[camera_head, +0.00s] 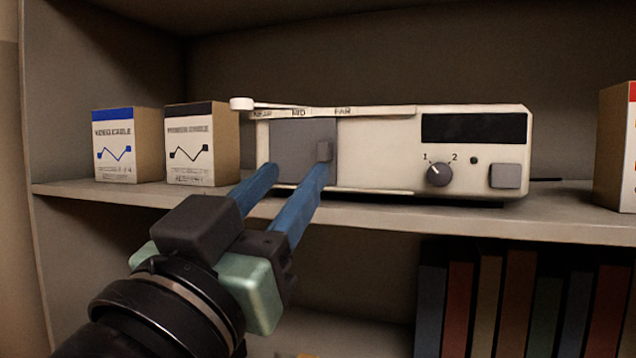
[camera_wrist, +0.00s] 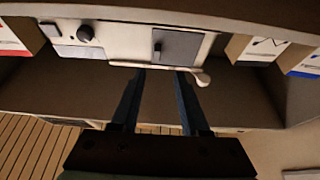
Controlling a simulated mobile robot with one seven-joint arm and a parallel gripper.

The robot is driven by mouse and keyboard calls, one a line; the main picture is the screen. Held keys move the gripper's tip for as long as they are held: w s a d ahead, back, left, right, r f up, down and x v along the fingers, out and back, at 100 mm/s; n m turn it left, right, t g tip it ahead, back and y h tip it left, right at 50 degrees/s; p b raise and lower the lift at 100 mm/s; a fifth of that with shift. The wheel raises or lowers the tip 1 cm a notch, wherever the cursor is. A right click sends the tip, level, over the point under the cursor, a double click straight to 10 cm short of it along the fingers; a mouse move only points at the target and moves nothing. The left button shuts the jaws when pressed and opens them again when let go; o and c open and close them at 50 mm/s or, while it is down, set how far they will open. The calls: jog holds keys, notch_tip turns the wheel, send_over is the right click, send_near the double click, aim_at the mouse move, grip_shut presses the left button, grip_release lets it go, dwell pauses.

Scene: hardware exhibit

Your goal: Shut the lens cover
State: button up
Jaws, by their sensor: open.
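A pale projector-like device (camera_head: 385,150) stands on the shelf. A flat grey panel, apparently the lens cover (camera_head: 290,150), sits between top and bottom rails at the device's left end, with a small dark grip tab (camera_head: 323,151) near its right edge. No lens shows. In the wrist view, which is turned over, the cover (camera_wrist: 182,46) and tab (camera_wrist: 157,47) also show. My gripper (camera_head: 296,168) is open and empty, its blue fingers pointing at the cover's lower part. In the wrist view the fingertips (camera_wrist: 161,73) straddle the tab's line, apparently short of it.
A white lever (camera_head: 242,104) lies along the device's top left, by NEAR, MID and FAR labels. A dial (camera_head: 439,174) and a square button (camera_head: 505,176) are on the right. Two cable boxes (camera_head: 203,145) stand left; another box (camera_head: 615,150) stands right.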

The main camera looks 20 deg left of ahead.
jog(key=b+v, duration=0.2)
jog(key=v, duration=0.4)
jog(key=shift+s, duration=0.2)
